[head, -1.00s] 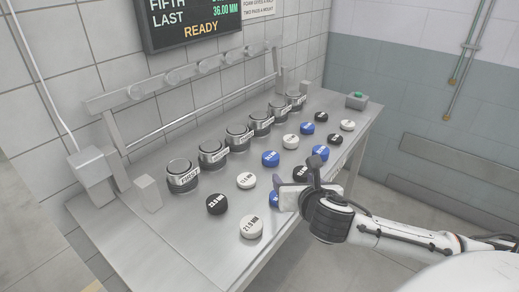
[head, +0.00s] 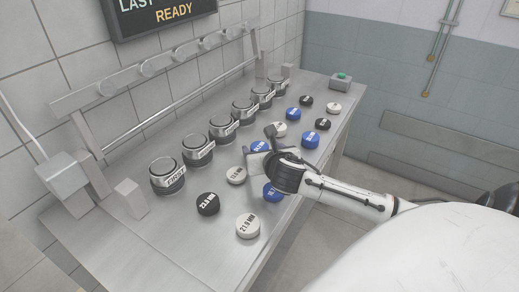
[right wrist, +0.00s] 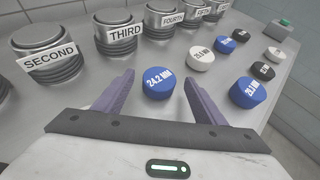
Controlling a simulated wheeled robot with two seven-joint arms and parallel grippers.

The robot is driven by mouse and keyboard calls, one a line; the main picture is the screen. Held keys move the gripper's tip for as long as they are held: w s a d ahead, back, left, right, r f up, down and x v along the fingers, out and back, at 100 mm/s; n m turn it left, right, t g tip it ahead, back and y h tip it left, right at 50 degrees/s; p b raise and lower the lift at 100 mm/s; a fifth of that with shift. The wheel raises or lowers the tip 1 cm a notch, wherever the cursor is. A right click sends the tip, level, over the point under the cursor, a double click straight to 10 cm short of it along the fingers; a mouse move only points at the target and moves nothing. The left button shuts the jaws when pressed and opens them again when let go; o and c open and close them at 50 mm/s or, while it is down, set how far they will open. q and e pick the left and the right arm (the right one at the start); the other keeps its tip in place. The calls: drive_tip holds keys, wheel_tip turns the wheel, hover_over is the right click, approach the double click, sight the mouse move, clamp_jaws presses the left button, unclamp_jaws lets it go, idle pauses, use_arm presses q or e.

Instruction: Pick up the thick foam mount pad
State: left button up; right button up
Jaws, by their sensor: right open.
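Round foam pads in white, blue and black with printed millimetre labels lie on the steel bench. In the right wrist view a blue pad marked 24.2 MM (right wrist: 158,83) lies on the bench between the fingers of my right gripper (right wrist: 158,78), apart from them. In the head view my open, empty right gripper (head: 262,149) hangs low over the pads and partly hides a blue one (head: 259,146). A white pad (head: 248,226) and a black pad (head: 207,204) lie nearer the front. I cannot tell from the frames which pad is the thick one. My left gripper is out of view.
Metal canisters labelled in order, such as FIRST (head: 167,178) and THIRD (right wrist: 119,34), stand in a row behind the pads. A rail (head: 165,110) runs behind them. A box with a green button (head: 340,84) sits at the far end.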

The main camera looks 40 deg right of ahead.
drive_tip(key=shift+w+d+f, duration=0.2)
drive_tip(key=shift+w+d, duration=0.05)
drive_tip(key=shift+w, duration=0.2)
drive_tip(key=c, duration=1.1)
